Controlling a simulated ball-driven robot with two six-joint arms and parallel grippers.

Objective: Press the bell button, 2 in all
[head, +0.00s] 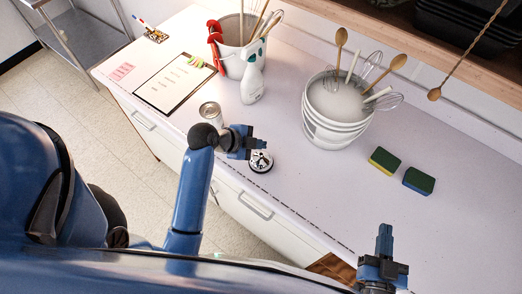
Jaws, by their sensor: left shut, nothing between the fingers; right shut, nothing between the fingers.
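The bell (261,161) is a small round silver and dark piece on the white counter near its front edge. My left gripper (257,141) is shut and empty, just beside the bell toward the back in the picture and partly overlapping it. I cannot tell whether it touches the bell or hovers above it. My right gripper (384,234) is shut and empty, over the front part of the counter at lower right, well apart from the bell.
A can (211,113) and a white spray bottle (252,84) stand behind the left gripper. A clipboard (175,84), a utensil crock (232,62), stacked white bowls (335,115) with utensils and two sponges (384,160) (419,181) are also on the counter (300,200). The counter between the grippers is clear.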

